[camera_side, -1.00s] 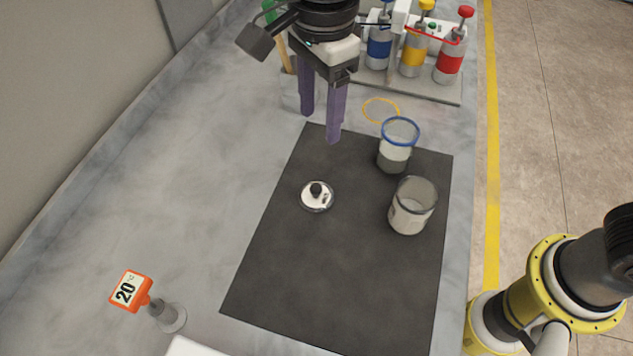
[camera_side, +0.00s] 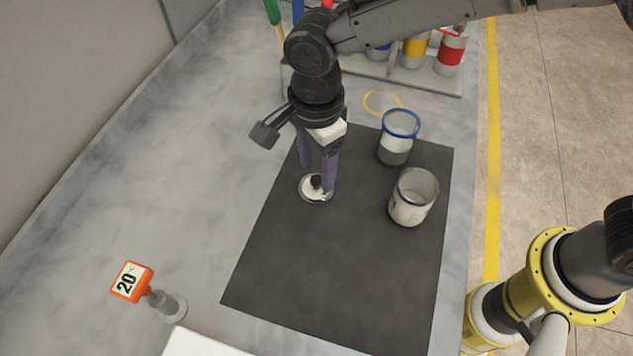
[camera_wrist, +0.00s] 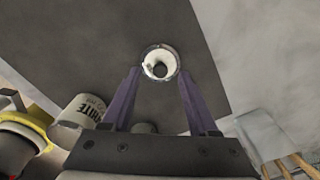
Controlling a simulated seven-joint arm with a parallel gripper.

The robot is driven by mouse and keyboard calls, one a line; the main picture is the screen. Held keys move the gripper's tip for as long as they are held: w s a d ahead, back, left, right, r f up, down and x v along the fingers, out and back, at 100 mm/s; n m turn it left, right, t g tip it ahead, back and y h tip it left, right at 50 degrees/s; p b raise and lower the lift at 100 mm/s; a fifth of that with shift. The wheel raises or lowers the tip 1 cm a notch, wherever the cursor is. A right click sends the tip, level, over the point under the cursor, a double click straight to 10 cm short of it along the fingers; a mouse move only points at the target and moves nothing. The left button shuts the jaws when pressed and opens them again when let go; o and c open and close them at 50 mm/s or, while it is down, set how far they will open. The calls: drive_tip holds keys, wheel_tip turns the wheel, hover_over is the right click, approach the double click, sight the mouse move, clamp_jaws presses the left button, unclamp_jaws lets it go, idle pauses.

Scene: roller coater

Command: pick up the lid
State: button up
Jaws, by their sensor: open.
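The lid (camera_side: 313,195) is a small round white disc with a dark knob, lying flat on the dark mat near its left edge. It also shows in the wrist view (camera_wrist: 150,56), just beyond my fingertips and between their lines. My gripper (camera_side: 316,182) is open, pointing down, with its two purple fingers over the lid on either side of the knob. In the wrist view my gripper (camera_wrist: 158,82) holds nothing. Whether the fingers touch the lid cannot be told.
On the dark mat (camera_side: 330,280) to the right stand a clear pot with a blue rim (camera_side: 397,150) and a white pot (camera_side: 410,205). Coloured bottles (camera_side: 450,55) stand in a rack at the back. A 20-degree sign (camera_side: 132,282) stands front left. The mat's front is clear.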

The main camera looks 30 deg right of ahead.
drive_tip(key=shift+f, duration=1.05)
clamp_jaws()
